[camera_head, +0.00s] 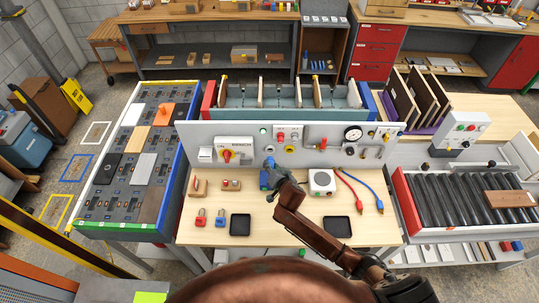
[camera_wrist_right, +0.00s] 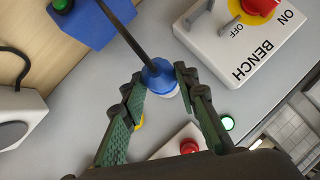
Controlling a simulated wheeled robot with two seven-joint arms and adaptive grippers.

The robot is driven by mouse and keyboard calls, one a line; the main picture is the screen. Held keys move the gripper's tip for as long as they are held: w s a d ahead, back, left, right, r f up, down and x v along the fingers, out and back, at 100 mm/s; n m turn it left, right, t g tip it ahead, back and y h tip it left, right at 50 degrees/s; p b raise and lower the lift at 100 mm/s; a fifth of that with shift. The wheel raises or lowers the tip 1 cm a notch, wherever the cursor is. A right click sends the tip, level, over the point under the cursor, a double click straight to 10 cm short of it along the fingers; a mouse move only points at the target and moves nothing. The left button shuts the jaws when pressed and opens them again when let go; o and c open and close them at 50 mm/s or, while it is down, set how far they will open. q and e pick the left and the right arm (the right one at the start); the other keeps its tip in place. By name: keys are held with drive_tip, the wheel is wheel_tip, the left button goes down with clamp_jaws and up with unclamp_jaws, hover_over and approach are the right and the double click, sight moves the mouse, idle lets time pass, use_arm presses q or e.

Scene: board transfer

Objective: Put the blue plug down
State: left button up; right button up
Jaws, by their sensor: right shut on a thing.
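The blue plug (camera_wrist_right: 158,74) is between the fingertips of my right gripper (camera_wrist_right: 157,82) in the right wrist view, with a thin black cable running up from it. In the head view the blue plug (camera_head: 269,162) shows at the tip of my right gripper (camera_head: 273,171), close in front of the grey upright panel (camera_head: 330,134). My right gripper is shut on it. I cannot tell whether the plug touches the panel. My left gripper is not in view.
A blue box (camera_head: 264,181) stands just below the plug. The white BENCH switch box (camera_head: 234,151) is to its left. A white box (camera_head: 321,182) and red and blue leads are to the right.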

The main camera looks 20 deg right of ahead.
drive_tip(key=shift+s+a, duration=0.2)
drive_tip(key=shift+s, duration=0.5)
drive_tip(key=s+d+r+b, duration=0.1)
drive_tip(key=s+r+b, duration=0.2)
drive_tip(key=s+b, duration=1.1)
drive_tip(key=shift+d+r+m+h+b, duration=0.2)
drive_tip(key=shift+d+m+h+b, duration=0.1)
drive_tip(key=shift+b, duration=0.85)
drive_tip(key=shift+a, duration=0.1)
